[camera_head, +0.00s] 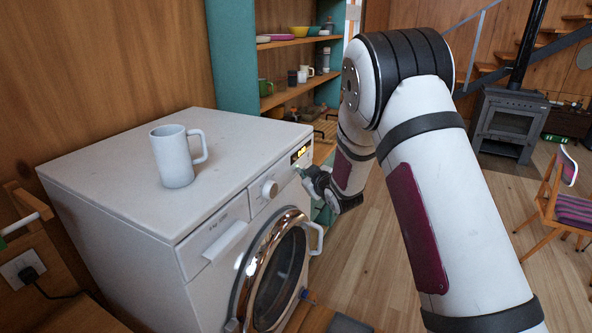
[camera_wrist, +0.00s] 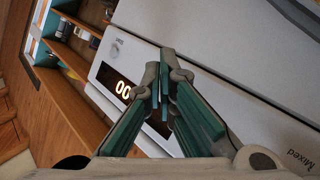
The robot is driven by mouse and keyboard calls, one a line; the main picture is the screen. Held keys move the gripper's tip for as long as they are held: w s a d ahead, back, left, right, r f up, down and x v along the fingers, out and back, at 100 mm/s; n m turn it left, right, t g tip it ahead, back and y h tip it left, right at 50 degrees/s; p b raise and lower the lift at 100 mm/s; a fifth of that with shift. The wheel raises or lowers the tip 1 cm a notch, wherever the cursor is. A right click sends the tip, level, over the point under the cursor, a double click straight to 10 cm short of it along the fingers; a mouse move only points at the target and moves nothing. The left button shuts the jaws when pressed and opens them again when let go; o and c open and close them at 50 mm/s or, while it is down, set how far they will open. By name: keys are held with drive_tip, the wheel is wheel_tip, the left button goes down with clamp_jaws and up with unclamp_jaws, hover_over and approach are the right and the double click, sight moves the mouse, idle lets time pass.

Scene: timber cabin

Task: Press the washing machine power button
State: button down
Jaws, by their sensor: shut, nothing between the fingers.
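The white washing machine (camera_head: 120,215) stands against the wooden wall. Its control panel has a lit display (camera_head: 299,153) and a round knob (camera_head: 270,189). In the wrist view the display (camera_wrist: 122,90) glows beside my fingers, and a small pale round button (camera_wrist: 114,48) shows near the panel's end; I cannot read whether it is the power button. My gripper (camera_head: 299,171) is shut and empty, with its tips close to the panel just below the display. In the wrist view the green fingertips (camera_wrist: 163,62) point at the panel; I cannot tell whether they touch it.
A white mug (camera_head: 175,157) stands on the machine's top. The round door (camera_head: 275,265) with its protruding handle is below my gripper. Open shelves (camera_head: 290,42) with dishes stand behind the machine. A black stove (camera_head: 507,122) and a chair (camera_head: 552,195) are right; open floor lies between.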

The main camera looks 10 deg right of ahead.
drive_tip(key=shift+w+a, duration=0.1)
drive_tip(key=shift+a, duration=0.05)
idle(0.4)
drive_tip(key=shift+s+d, duration=0.4)
drive_tip(key=shift+d, duration=0.15)
drive_tip(key=shift+s+d+p, duration=0.65)
drive_tip(key=shift+s+d, duration=0.25)
drive_tip(key=shift+d, duration=0.3)
drive_tip(key=shift+s+d+p, duration=0.6)
drive_tip(key=shift+s+d, duration=0.25)
drive_tip(key=shift+d, duration=0.35)
